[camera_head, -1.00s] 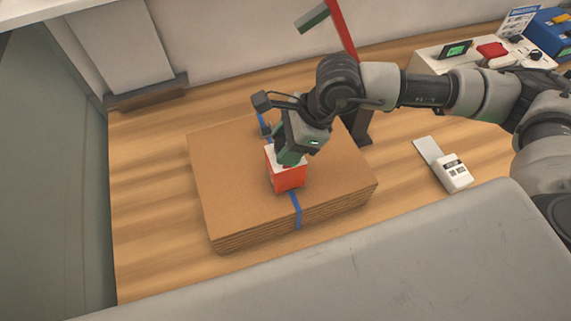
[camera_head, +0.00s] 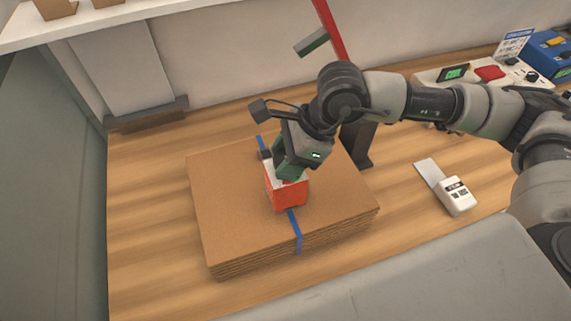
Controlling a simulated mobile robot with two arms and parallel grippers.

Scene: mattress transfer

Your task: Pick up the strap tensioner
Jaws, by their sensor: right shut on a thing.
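The strap tensioner, seemingly the red block with a white top (camera_head: 288,193), is over the middle of a stack of flat brown cardboard (camera_head: 225,205). A blue strap (camera_head: 295,232) runs across the stack and passes under or behind the block. My right gripper (camera_head: 287,173) comes down from above and is shut on the block's top. The fingertips are partly hidden by the gripper body. I cannot tell whether the block touches the cardboard. My left gripper is not in view.
A white handheld device (camera_head: 456,196) lies on the wooden table to the right. A red post (camera_head: 328,28) on a dark stand is behind my right arm. Consoles (camera_head: 490,72) stand at the back right. The table left of the stack (camera_head: 145,210) is clear.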

